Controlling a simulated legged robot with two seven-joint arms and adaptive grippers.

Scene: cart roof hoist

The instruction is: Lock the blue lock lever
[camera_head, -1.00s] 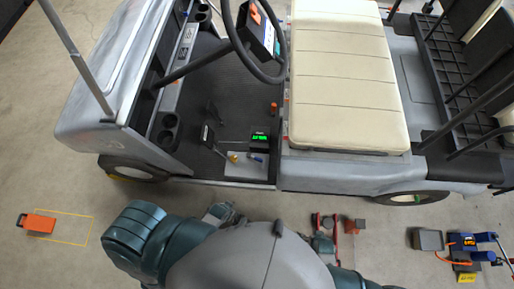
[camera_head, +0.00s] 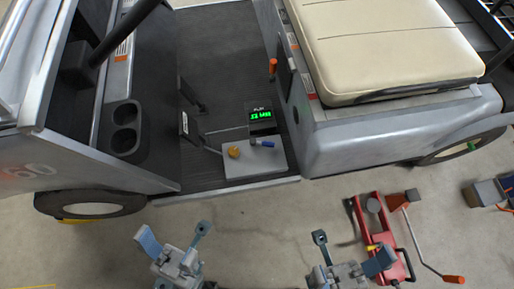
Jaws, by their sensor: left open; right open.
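The blue lock lever (camera_head: 263,144) is a small blue handle on a light grey plate (camera_head: 262,169) on the cart's dark floor. An orange-yellow knob (camera_head: 234,152) sits just left of it on the plate. A black box with a green-lit display (camera_head: 261,116) stands behind the lever. My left gripper (camera_head: 175,236) is open and empty, below and left of the plate, outside the cart's sill. My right gripper (camera_head: 351,250) is open and empty, below and right of the plate. Neither gripper touches the lever.
The cart's sill (camera_head: 228,191) runs between my grippers and the plate. The cream seat (camera_head: 385,45) and its grey base are at upper right, a front wheel (camera_head: 90,205) at left. A red floor jack (camera_head: 380,235) stands close beside my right gripper. Pedals are left of the plate.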

